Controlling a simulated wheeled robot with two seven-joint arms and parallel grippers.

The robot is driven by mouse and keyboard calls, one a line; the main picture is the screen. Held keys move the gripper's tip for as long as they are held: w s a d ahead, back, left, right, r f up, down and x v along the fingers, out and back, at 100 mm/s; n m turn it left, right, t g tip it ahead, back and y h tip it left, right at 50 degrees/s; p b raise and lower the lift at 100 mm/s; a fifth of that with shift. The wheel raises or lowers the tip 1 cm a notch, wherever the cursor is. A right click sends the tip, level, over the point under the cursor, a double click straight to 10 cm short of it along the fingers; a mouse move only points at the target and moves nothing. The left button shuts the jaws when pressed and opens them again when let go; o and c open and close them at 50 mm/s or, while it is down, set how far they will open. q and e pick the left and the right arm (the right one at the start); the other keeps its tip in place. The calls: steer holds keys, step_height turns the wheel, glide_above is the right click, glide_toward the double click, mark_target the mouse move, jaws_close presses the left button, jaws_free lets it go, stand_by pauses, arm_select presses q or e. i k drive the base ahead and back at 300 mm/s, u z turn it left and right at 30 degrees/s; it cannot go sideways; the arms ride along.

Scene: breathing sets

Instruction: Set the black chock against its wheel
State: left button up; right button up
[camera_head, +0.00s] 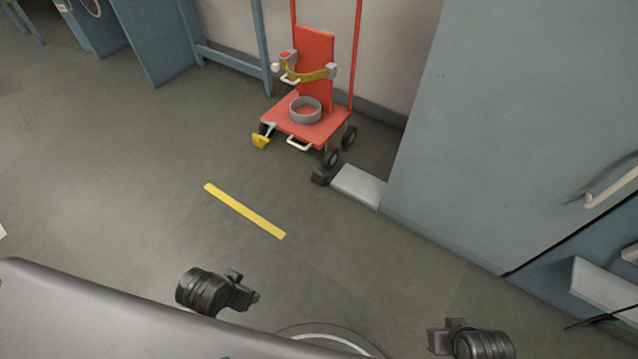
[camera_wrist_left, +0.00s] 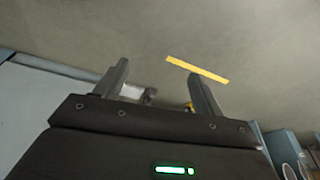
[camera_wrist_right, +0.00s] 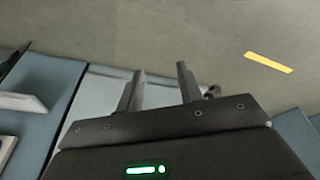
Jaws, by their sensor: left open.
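The black chock (camera_head: 320,177) lies on the floor just in front of the red cart's near right black wheel (camera_head: 331,158), at the left end of a pale grey slab; I cannot tell whether chock and wheel touch. The red cart (camera_head: 290,127) stands by the wall with a grey ring on its deck. My left gripper (camera_head: 255,296) is low in the head view, far from the chock; in the left wrist view its fingers (camera_wrist_left: 160,80) are apart and empty. My right gripper (camera_head: 432,338) is low right; in the right wrist view its fingers (camera_wrist_right: 161,80) are apart and empty.
The pale slab (camera_head: 359,186) lies between the chock and a large blue-grey cabinet (camera_head: 500,130). A yellow piece (camera_head: 261,141) sits by the cart's left front wheel. A yellow strip (camera_head: 244,211) marks the floor. Open floor lies between me and the cart.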

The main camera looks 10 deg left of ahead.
mark_target(319, 177)
steer(key=u, duration=0.55)
steer(key=k, duration=0.65)
steer(key=u, duration=0.7)
steer(key=i, duration=0.9)
steer(key=z, duration=0.7)
steer(key=i, duration=0.8)
steer(key=z, duration=0.9)
